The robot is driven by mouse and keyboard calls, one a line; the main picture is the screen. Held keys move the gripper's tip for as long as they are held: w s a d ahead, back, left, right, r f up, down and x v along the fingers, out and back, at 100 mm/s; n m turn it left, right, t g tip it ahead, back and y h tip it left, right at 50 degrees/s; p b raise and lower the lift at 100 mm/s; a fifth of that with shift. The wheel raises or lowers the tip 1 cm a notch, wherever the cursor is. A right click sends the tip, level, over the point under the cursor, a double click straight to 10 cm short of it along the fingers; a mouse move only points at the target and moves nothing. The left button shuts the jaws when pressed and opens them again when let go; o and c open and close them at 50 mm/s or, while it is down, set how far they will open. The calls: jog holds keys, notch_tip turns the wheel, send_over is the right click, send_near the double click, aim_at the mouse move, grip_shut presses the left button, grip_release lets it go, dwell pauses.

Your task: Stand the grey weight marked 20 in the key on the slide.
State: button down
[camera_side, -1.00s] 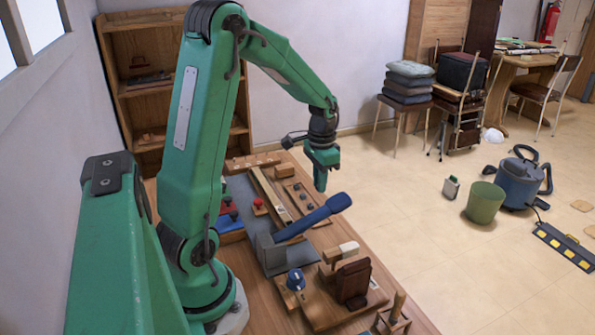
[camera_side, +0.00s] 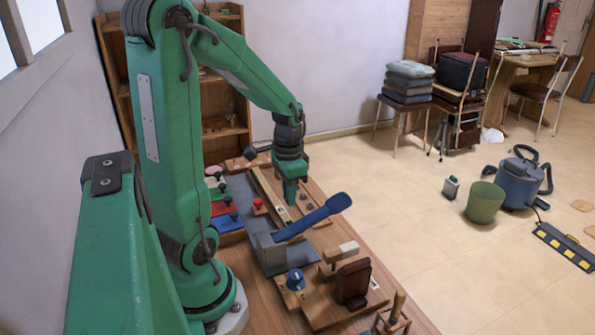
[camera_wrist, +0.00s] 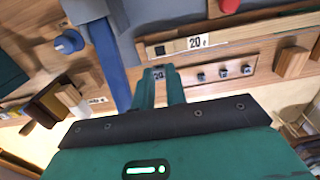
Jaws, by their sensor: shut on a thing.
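The wooden key (camera_wrist: 240,34) lies on the slide as a long pale bar with a "20 g" label, and it also shows in the side view (camera_side: 268,190). My gripper (camera_wrist: 161,78) is shut on a small grey weight (camera_wrist: 158,73), whose mark seems to read 20. The weight is at the left end of the wooden weight block (camera_wrist: 190,86), in line with the other small weights. I cannot tell whether it touches the block. In the side view my gripper (camera_side: 290,195) points down beside the key, and the weight is hidden.
Several small dark weights (camera_wrist: 222,72) sit in the block to the right of my fingers. A blue lever (camera_side: 312,217) slants up near the gripper. A blue knob (camera_side: 296,279) and a brown padded stand (camera_side: 353,283) are at the front. A red knob (camera_side: 258,203) is left of the key.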

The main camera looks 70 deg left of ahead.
jog(key=shift+f, duration=0.2)
jog(key=shift+f, duration=2.25)
jog(key=shift+f, duration=1.05)
dwell(1.7)
jog(key=c, duration=0.9)
grip_release()
jog(key=shift+c, duration=0.2)
jog(key=shift+r, duration=0.15)
jog(key=shift+r, duration=3.4)
